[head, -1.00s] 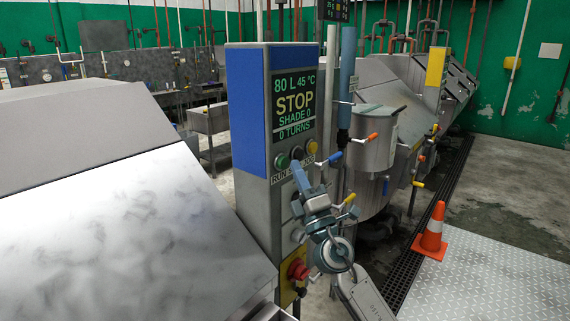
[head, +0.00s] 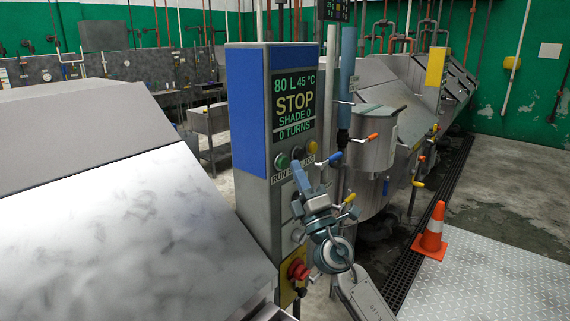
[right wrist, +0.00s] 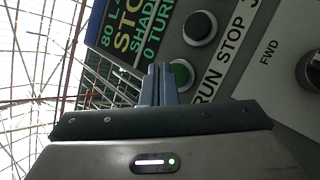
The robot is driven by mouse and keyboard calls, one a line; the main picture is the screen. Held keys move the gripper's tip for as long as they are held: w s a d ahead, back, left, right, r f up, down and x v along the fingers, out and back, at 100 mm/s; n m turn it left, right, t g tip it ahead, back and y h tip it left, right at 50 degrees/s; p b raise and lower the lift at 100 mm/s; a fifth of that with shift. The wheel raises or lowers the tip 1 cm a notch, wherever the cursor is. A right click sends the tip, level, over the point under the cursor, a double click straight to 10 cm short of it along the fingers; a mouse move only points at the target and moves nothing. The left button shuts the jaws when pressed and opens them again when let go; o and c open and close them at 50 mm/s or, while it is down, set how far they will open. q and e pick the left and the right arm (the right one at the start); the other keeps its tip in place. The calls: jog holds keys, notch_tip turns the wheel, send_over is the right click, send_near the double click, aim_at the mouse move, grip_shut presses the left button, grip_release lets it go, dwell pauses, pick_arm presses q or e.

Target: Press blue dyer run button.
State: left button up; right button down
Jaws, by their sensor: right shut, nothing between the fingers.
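The blue dyer's control post (head: 247,115) has a blue top and a screen (head: 294,104) reading 80 L, 45 °C, STOP, SHADE 0, 0 TURNS. The green run button (head: 281,161) is below the screen, at the left of a button row, above the RUN label. It also shows in the right wrist view (right wrist: 182,73). My right gripper (head: 298,167) is shut and empty, its fingertips close to the button row. In the right wrist view its fingers (right wrist: 154,72) overlap the green button's edge; I cannot tell whether they touch it. My left gripper is not in view.
A red emergency knob (head: 298,269) is lower on the post. Coloured-handled valves and a steel tank (head: 372,145) stand behind. An orange cone (head: 431,232) stands at right.

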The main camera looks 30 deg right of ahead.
jog(key=shift+w, duration=0.15)
dwell(0.5)
jog(key=shift+w+a, duration=0.2)
jog(key=shift+w, duration=0.1)
